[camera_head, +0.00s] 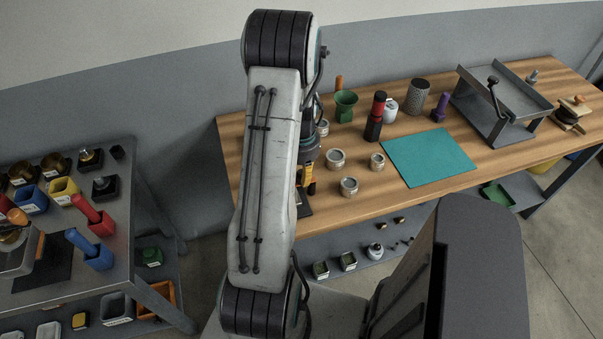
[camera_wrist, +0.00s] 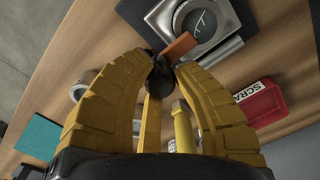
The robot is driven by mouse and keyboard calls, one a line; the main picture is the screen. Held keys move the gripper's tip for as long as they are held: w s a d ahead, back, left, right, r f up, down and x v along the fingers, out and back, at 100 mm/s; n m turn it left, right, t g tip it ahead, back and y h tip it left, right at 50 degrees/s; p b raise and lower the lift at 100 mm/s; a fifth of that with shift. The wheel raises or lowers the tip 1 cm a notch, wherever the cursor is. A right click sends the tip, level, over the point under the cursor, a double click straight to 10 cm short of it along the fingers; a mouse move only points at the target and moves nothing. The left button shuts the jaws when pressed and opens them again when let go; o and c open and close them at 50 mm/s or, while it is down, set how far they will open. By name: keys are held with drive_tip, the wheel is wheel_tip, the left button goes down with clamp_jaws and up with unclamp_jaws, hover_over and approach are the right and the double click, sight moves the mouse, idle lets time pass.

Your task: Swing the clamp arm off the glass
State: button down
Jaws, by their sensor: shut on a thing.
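In the wrist view my gripper (camera_wrist: 160,66) has its yellow fingers closed around a black knob (camera_wrist: 159,84). An orange-brown clamp arm (camera_wrist: 179,47) runs from beside the knob toward the round glass (camera_wrist: 199,24), set in a silver and black holder (camera_wrist: 165,18). The arm's far end is at the near edge of the glass; whether it touches the glass I cannot tell. In the head view my arm hides the glass and clamp, and only part of my gripper (camera_head: 305,180) shows at the bench's left end.
A red box marked "SCRA" (camera_wrist: 262,104) stands to the right in the wrist view. Several round tins (camera_head: 335,159) stand right of my arm in the head view, near a teal mat (camera_head: 428,157). A dark red-banded cylinder (camera_head: 375,117) stands behind them.

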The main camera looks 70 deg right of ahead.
drive_tip(key=shift+f, duration=0.1)
drive_tip(key=m+b, duration=0.1)
drive_tip(key=m, duration=0.1)
drive_tip(key=m+b, duration=0.1)
drive_tip(key=shift+w+d+f+m+b, duration=0.15)
drive_tip(key=shift+w+d+m+b, duration=0.15)
drive_tip(key=shift+d+m, duration=0.1)
drive_tip(key=m+b, duration=0.1)
drive_tip(key=m, duration=0.1)
drive_tip(key=d+m+b, duration=0.1)
drive_tip(key=m, duration=0.2)
drive_tip(key=shift+d, duration=0.15)
drive_tip(key=m, duration=0.1)
drive_tip(key=m+b, duration=0.1)
drive_tip(key=m, duration=0.1)
drive_tip(key=d+m, duration=0.1)
drive_tip(key=shift+s+m, duration=0.25)
drive_tip(key=shift+m, duration=0.15)
drive_tip(key=shift+s+d+m+b, duration=0.2)
drive_tip(key=shift+m+b, duration=0.1)
drive_tip(key=shift+m, duration=0.7)
drive_tip(key=shift+s+d+m+b, duration=0.2)
drive_tip(key=shift+m+b, duration=0.1)
drive_tip(key=shift+m, duration=0.7)
drive_tip(key=c, duration=1)
unclamp_jaws()
drive_tip(key=shift+d+r, duration=0.1)
drive_tip(key=shift+r, duration=0.1)
